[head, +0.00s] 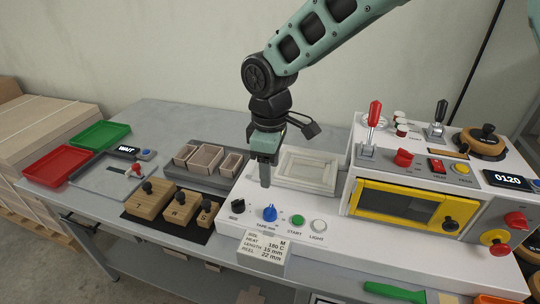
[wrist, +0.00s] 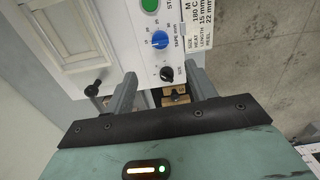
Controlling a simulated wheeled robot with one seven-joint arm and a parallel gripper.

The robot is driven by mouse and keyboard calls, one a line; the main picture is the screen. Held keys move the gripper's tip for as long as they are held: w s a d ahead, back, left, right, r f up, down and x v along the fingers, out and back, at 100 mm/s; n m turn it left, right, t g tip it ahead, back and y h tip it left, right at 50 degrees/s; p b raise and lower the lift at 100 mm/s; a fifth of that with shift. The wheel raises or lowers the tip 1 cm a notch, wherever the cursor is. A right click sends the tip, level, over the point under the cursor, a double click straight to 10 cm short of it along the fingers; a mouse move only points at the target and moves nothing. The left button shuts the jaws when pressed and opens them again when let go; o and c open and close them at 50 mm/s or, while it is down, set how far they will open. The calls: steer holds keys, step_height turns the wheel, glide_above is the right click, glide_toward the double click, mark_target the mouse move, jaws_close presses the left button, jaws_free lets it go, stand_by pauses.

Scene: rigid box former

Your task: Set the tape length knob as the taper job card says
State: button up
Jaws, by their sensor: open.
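The blue tape knob (head: 269,213), labelled TAPE mm, is on the front of the white machine. It shows in the wrist view (wrist: 159,40) with small scale marks around it; I cannot read its setting. The job card (head: 264,251) hangs below the panel and reads size M, heat 180 C, length 15 mm, reel 22 mm; part of it shows in the wrist view (wrist: 197,20). My gripper (head: 265,184) is open and empty, above and behind the blue knob. In the wrist view its fingers (wrist: 160,77) straddle the black knob (wrist: 166,74) in the picture, apart from it.
A green START button (head: 297,220) and a white LIGHT button (head: 319,226) are right of the blue knob. A pale frame-shaped recess (head: 308,170) lies behind. Wooden blocks (head: 180,207) stand left. The yellow-framed oven unit (head: 400,203) rises to the right.

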step_height(320, 180, up, 4)
steer(key=shift+f, duration=0.25)
